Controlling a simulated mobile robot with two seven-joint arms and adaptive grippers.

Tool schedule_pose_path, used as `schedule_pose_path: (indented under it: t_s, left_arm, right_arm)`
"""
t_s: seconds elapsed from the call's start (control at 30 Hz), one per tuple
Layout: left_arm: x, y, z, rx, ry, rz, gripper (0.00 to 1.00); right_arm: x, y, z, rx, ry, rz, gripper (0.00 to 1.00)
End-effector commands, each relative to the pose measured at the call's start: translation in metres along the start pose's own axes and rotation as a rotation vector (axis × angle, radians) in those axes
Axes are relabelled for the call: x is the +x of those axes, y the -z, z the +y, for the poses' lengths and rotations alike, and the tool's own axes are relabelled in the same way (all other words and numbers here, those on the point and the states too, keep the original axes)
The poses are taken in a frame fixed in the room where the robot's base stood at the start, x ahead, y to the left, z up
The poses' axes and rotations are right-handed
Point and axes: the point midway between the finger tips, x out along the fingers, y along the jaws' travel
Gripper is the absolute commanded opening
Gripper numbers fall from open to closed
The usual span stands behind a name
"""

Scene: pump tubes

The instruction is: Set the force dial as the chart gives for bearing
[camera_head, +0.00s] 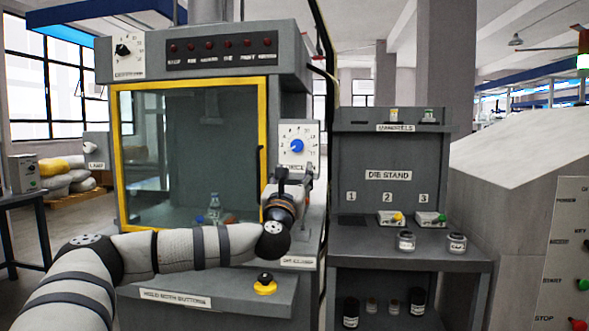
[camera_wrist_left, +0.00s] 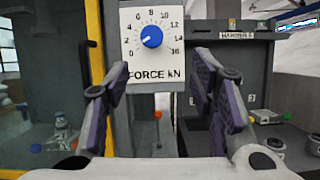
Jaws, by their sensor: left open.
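The force dial is a blue knob on a white scale plate marked FORCE kN, beside the yellow-framed press door. The knob (camera_head: 297,146) shows in the head view and also in the left wrist view (camera_wrist_left: 151,36), where the scale runs from 0 to 16. A small pale mark on the knob seems to face the lower left, near the low numbers, but it is too small to read surely. My left gripper (camera_head: 290,180) is just below and in front of the dial. In the left wrist view its fingers (camera_wrist_left: 160,75) are wide apart and empty, with the knob beyond them. No chart is readable.
The press door (camera_head: 190,150) stands left of the dial. A yellow-and-black button (camera_head: 265,284) sits on the ledge below. To the right is the die stand (camera_head: 388,175) with small boxes and jars. Another small dial (camera_head: 123,49) is at upper left.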

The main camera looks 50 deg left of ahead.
Motion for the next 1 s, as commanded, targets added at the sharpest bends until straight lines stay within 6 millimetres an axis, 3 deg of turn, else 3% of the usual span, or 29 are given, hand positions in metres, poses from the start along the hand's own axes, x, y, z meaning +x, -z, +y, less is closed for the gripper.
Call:
schedule_pose_path:
  t_s: [0.07,0.17,0.4,0.6,1.0]
  left_arm:
    - [0.005,-0.003,0.013,-0.033,-0.030,-0.009,0.51]
    - [0.019,-0.002,0.013,-0.034,-0.032,-0.010,0.51]
    - [0.080,0.000,0.013,-0.027,-0.028,-0.008,0.51]
    - [0.113,0.000,0.013,-0.029,-0.027,-0.006,0.51]
    - [0.123,-0.003,0.015,-0.035,-0.026,-0.007,0.51]
  right_arm:
    - [0.001,0.000,0.000,0.000,0.000,-0.002,0.40]
    - [0.003,-0.002,0.000,0.000,0.000,-0.007,0.40]
    - [0.012,-0.007,0.001,0.000,-0.002,-0.035,0.40]
    - [0.019,-0.011,0.001,-0.001,-0.003,-0.053,0.40]
    - [0.020,-0.011,0.001,-0.001,-0.003,-0.055,0.40]
